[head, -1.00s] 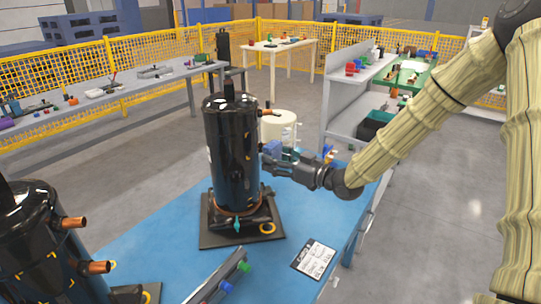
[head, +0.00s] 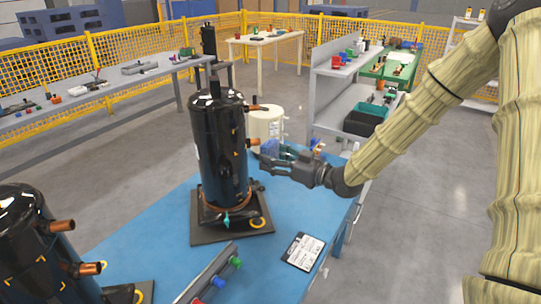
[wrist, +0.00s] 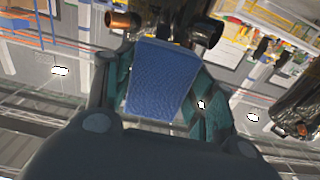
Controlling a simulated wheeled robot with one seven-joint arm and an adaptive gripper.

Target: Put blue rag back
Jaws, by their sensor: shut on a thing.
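The blue rag (wrist: 160,80) is a textured blue cloth pinched between the teal fingers of my gripper (wrist: 155,90) in the wrist view. In the head view, my gripper (head: 272,160) is just right of the tall black compressor (head: 220,150), above the blue tabletop (head: 290,205). A small blue patch of the rag (head: 270,147) shows at the fingers there. The fingers are shut on the rag. Copper pipe ends (wrist: 122,20) of a dark body show just beyond the rag in the wrist view.
A second black compressor (head: 35,245) stands at the near left. A label card (head: 303,251) and a rail with coloured knobs (head: 210,278) lie on the tabletop. A white tank (head: 266,125) and a grey shelf bench (head: 335,100) stand behind. Bare floor lies to the right.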

